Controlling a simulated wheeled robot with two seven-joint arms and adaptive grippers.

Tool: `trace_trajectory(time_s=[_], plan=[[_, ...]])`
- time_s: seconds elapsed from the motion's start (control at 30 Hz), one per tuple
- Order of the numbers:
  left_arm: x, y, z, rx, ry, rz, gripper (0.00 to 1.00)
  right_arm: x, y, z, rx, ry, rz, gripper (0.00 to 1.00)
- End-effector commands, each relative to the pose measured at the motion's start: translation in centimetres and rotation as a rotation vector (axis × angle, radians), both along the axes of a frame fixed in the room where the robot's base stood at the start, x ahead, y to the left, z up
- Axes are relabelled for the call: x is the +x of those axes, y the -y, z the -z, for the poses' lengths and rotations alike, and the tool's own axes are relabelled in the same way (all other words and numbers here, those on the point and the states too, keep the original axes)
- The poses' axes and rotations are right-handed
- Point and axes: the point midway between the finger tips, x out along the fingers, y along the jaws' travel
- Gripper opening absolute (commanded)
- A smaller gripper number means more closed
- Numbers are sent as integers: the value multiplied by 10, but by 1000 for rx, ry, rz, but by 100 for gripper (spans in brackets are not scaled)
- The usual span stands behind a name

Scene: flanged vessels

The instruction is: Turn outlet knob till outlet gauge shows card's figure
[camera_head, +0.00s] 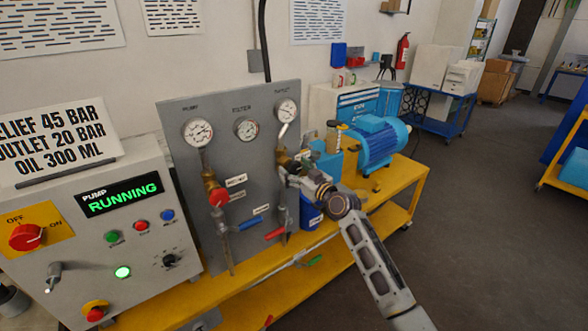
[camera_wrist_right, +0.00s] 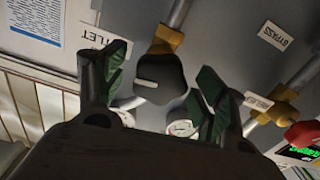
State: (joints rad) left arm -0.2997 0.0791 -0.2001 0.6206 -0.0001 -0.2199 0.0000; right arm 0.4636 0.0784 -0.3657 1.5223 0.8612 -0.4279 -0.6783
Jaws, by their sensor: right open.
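The card (camera_head: 60,140) at the left reads "outlet 20 bar". The outlet gauge (camera_head: 286,110) is the rightmost dial on the grey panel (camera_head: 240,165); its needle is too small to read. In the right wrist view, the dark lobed outlet knob (camera_wrist_right: 160,78) sits on a brass fitting beside a partly hidden label ending in "LET" (camera_wrist_right: 88,37). My right gripper (camera_wrist_right: 165,74) is open, with its green-padded fingers on either side of the knob. I cannot tell whether they touch it. My left gripper is out of view.
A red knob (camera_head: 218,197) and a blue-handled valve (camera_head: 248,223) are left of my right gripper; a red handle (camera_head: 274,233) is below it. The control box (camera_head: 120,245) reads "pump running". A blue motor (camera_head: 375,142) stands right on the yellow bench (camera_head: 395,190).

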Motion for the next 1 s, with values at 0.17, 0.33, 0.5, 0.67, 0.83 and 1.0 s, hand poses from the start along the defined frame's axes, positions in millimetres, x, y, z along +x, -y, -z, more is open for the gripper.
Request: trace_trajectory(time_s=[0.17,0.33,0.5,0.67,0.83,1.0], plan=[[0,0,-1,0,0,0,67,6,-4,-1,-1,1,0,71],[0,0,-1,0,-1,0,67,7,-5,0,-1,0,0,71],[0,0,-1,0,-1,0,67,7,-5,0,-1,0,0,71],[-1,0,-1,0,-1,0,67,7,-5,0,-1,0,0,54],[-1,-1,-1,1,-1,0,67,7,-5,0,-1,0,0,33],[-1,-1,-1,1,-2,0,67,7,-5,0,-1,-1,0,25]])
